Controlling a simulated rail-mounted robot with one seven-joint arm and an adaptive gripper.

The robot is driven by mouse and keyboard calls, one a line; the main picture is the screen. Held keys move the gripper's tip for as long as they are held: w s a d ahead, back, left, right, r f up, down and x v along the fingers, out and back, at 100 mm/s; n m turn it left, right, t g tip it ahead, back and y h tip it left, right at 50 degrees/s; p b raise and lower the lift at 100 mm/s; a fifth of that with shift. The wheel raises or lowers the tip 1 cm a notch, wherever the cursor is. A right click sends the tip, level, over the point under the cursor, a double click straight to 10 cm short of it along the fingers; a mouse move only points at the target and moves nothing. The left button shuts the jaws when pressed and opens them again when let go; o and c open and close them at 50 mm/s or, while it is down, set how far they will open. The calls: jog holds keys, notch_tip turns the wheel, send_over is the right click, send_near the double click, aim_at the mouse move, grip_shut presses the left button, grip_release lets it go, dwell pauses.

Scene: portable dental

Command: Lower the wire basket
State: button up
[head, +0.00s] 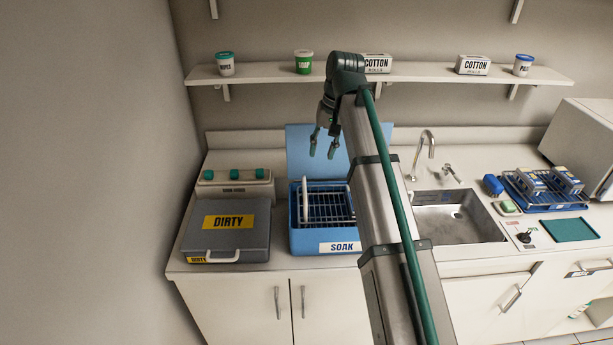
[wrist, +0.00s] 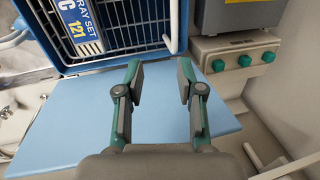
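The wire basket (head: 330,207) sits within the blue SOAK tub (head: 294,212), with dark wires and a pale upright bar at its left end. The basket also shows at the top of the wrist view (wrist: 128,37), partly cut off, with a TRAY SET C 121 pack (wrist: 82,24) in it. My arm hides the tub's right side in the head view. I cannot tell how deep the basket sits. My gripper (head: 323,150) is open and empty, above and behind the tub, before its raised light-blue lid. Its two fingers (wrist: 160,72) are apart and touch nothing visible.
The DIRTY case (head: 262,240) lies left of the tub, before a box with green knobs (head: 234,185). A sink (head: 460,218) and a blue rack (head: 548,207) are to the right. A shelf (head: 435,72) with tubs and boxes runs behind my arm.

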aim_at(305, 185)
jog(key=a+f+p, duration=0.1)
jog(key=f, duration=0.2)
jog(key=a+f+p, duration=0.1)
jog(key=a+f, duration=0.1)
jog(key=f, duration=0.1)
jog(key=s+a+f+p, duration=0.1)
jog(key=f, duration=0.3)
jog(key=shift+a, duration=0.2)
grip_shut()
dwell(0.4)
